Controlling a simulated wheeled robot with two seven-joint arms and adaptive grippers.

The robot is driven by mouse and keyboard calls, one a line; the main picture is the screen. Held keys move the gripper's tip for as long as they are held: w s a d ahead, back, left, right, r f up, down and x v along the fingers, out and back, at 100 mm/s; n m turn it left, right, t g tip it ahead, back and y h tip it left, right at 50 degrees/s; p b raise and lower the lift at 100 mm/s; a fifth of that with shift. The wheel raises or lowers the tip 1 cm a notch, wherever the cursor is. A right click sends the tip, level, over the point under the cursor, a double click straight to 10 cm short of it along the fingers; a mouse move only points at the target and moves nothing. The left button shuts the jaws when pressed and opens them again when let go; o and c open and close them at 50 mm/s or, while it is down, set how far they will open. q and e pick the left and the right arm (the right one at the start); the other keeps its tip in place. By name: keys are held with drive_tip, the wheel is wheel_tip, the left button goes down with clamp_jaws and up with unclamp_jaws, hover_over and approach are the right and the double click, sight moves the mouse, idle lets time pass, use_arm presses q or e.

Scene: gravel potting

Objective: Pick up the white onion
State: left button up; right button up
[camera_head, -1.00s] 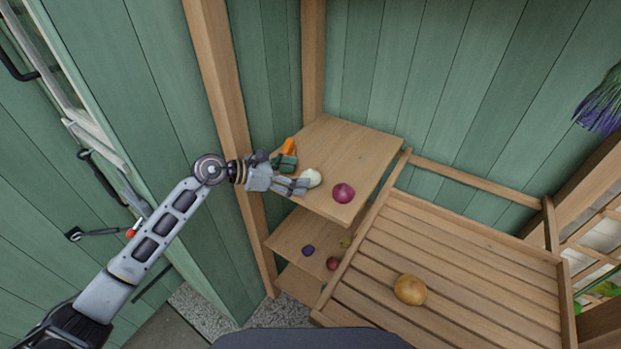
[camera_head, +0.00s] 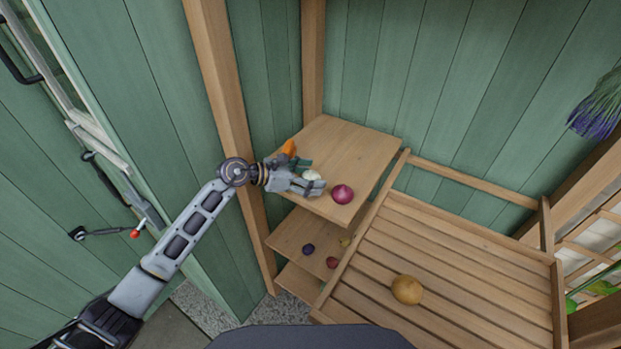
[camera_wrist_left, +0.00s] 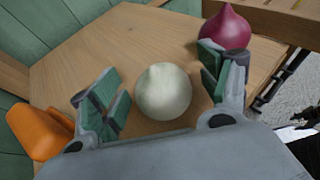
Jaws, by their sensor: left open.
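The white onion (camera_wrist_left: 163,91) sits on the top wooden shelf, pale and round, in the middle of the left wrist view between the spread fingers of my left gripper (camera_wrist_left: 160,90). Neither finger appears to touch it. In the head view the white onion (camera_head: 311,175) shows just behind my left gripper (camera_head: 316,186), partly hidden by it. The left gripper is open and empty.
A red onion (camera_head: 342,194) sits close by on the same shelf (camera_head: 362,150), beyond the right finger in the wrist view. An orange object (camera_wrist_left: 40,132) lies at the left. Small vegetables sit on the lower shelf; a yellow-brown onion (camera_head: 407,290) lies on the slatted bench (camera_head: 480,290).

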sight(310, 170)
idle(0.4)
use_arm(q)
drive_tip(key=c, duration=1.1)
drive_tip(key=shift+r, duration=0.1)
drive_tip(key=shift+c, duration=0.2)
drive_tip(key=shift+r+b, duration=0.85)
drive_tip(key=shift+r, duration=4.1)
